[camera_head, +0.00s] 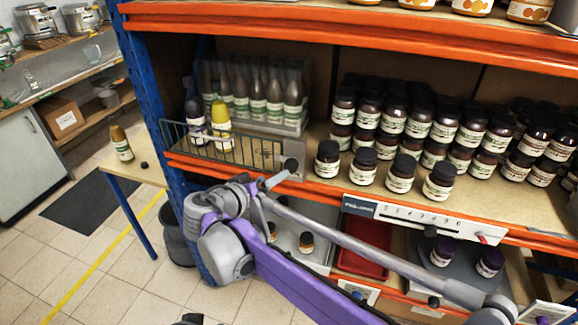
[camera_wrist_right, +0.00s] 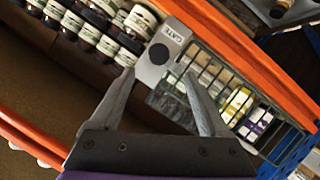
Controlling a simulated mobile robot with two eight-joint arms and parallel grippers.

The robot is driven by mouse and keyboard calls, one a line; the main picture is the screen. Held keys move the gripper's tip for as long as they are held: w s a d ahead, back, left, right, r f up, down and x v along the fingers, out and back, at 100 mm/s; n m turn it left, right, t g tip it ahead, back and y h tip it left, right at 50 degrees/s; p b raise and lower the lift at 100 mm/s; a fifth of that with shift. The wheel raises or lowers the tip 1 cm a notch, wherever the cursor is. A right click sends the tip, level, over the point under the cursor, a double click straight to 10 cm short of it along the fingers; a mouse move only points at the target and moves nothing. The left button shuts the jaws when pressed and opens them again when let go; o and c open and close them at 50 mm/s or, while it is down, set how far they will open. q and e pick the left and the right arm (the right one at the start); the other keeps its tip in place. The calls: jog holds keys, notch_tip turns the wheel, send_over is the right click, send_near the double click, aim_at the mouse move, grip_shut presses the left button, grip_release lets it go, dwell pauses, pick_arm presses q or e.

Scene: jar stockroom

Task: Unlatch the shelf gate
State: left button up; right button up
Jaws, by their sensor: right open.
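The shelf gate (camera_head: 205,143) is a green wire panel across the left front of the middle shelf. At its right end is a grey latch plate (camera_head: 267,153) with a round black knob (camera_head: 291,165). In the right wrist view the plate (camera_wrist_right: 152,72), lettered "GATE", and its knob (camera_wrist_right: 159,54) lie just beyond my fingertips. My right gripper (camera_head: 277,182) is at the shelf edge just below the knob. Its fingers are apart with nothing between them (camera_wrist_right: 159,76); the knob looks free of both. My left gripper is not in view.
Behind the gate stand tall dark bottles (camera_head: 260,104) and a yellow-topped bottle (camera_head: 221,125). Dark jars (camera_head: 327,159) stand right of the knob, close to the shelf's front edge. The orange shelf beam (camera_head: 330,192) runs below the gate. A table with a bottle (camera_head: 121,144) is at left.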

aim_at(289, 167)
jog(key=x, duration=1)
jog(key=shift+w+d+p, duration=0.15)
jog(key=shift+d+p, duration=0.05)
jog(key=shift+p, duration=0.15)
grip_shut()
